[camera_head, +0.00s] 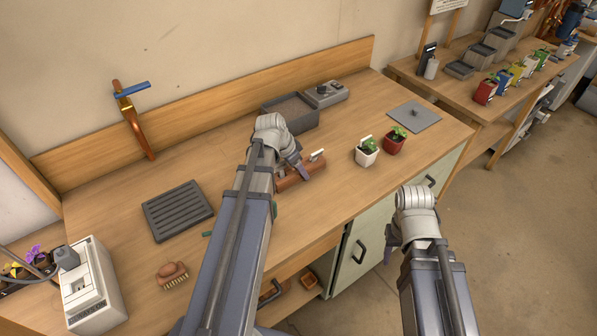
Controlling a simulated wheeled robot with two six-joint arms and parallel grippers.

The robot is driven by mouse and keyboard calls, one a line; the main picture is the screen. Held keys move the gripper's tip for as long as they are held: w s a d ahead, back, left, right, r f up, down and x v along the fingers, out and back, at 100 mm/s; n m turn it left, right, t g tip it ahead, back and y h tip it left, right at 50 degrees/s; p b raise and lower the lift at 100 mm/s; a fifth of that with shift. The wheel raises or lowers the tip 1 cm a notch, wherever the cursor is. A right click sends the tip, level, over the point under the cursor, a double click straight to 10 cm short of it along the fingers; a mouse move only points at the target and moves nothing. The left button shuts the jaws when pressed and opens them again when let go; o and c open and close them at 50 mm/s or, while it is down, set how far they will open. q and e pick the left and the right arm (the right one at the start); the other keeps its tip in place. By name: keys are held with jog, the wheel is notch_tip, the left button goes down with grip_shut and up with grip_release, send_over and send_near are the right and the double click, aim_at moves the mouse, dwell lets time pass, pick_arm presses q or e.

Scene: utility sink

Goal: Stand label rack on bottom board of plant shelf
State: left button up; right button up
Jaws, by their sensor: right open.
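A reddish-brown wooden block with a white label standing in it, which looks like the label rack (312,168), lies on the wooden bench top. My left arm covers part of it. My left gripper (296,163) is at this block, mostly hidden behind its own wrist; I cannot tell whether its jaws hold the block. My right gripper (391,247) is open and apart from the block, in front of the bench's green cabinet doors. I cannot make out for sure which piece is the plant shelf or its bottom board.
A white potted plant (367,152) and a red one (394,141) stand right of the block. A grey tray (290,112), slotted mat (178,210), brush (172,274) and grey plate (414,116) lie on the bench (225,150). A second table (450,68) holds colored pots.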

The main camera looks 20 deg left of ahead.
pick_arm(q)
grip_shut()
jog(key=shift+r, duration=0.15)
notch_tip(320, 180, up, 10)
jog(key=p, duration=1)
